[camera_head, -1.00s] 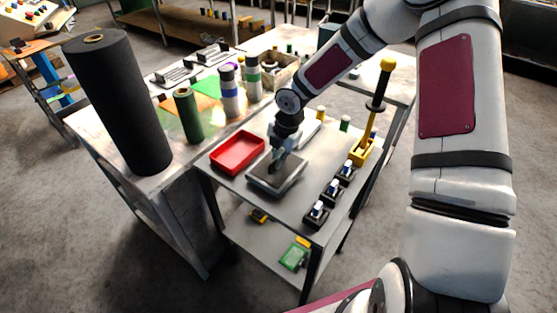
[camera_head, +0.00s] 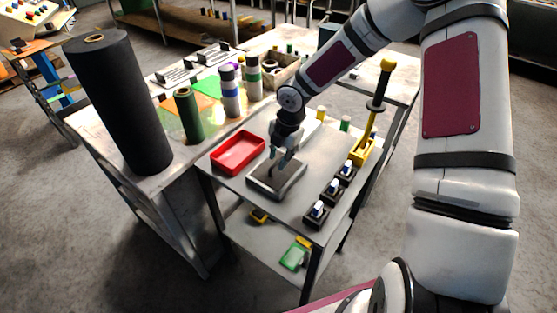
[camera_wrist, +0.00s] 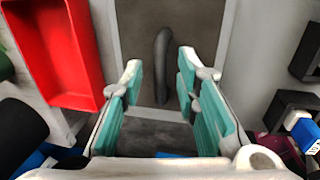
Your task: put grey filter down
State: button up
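My gripper (camera_head: 280,163) is over the grey square tray (camera_head: 263,190) on the small metal table. In the wrist view its two teal-padded fingers (camera_wrist: 158,112) are spread wide apart, with nothing clamped between them. A flat dark grey surface (camera_wrist: 140,65), which looks like the grey filter, fills the inside of the tray; I cannot clearly tell it from the tray's floor. A dark curved rod-like shape (camera_wrist: 163,60) shows on it, between and beyond the fingers. Whether the fingertips touch anything is unclear.
A red tray (camera_head: 238,152) stands close at left. Several black blocks with blue-white tops (camera_head: 335,187) line the right edge. A yellow lever stand (camera_head: 362,151) is at the back right. The workbench at left carries a black roll (camera_head: 118,105) and a green roll (camera_head: 188,115).

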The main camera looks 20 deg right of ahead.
aim_at(284, 171)
jog(key=s+d+r+m+h, duration=0.15)
jog(key=s+r+m, duration=0.3)
jog(key=r, duration=0.55)
jog(key=s+d+r+m+h, duration=0.1)
jog(key=s+r+m+h, duration=0.15)
jog(key=s+r, duration=0.45)
jog(key=s+a+r+m+t+y, duration=0.2)
jog(key=s+r+m+t, duration=0.1)
jog(key=s+r+m, duration=1.3)
jog(key=shift+s+a+r+m+t+y+p, duration=0.3)
jog(key=shift+s+a+r+m+t+y, duration=0.1)
jog(key=shift+s+m, duration=0.55)
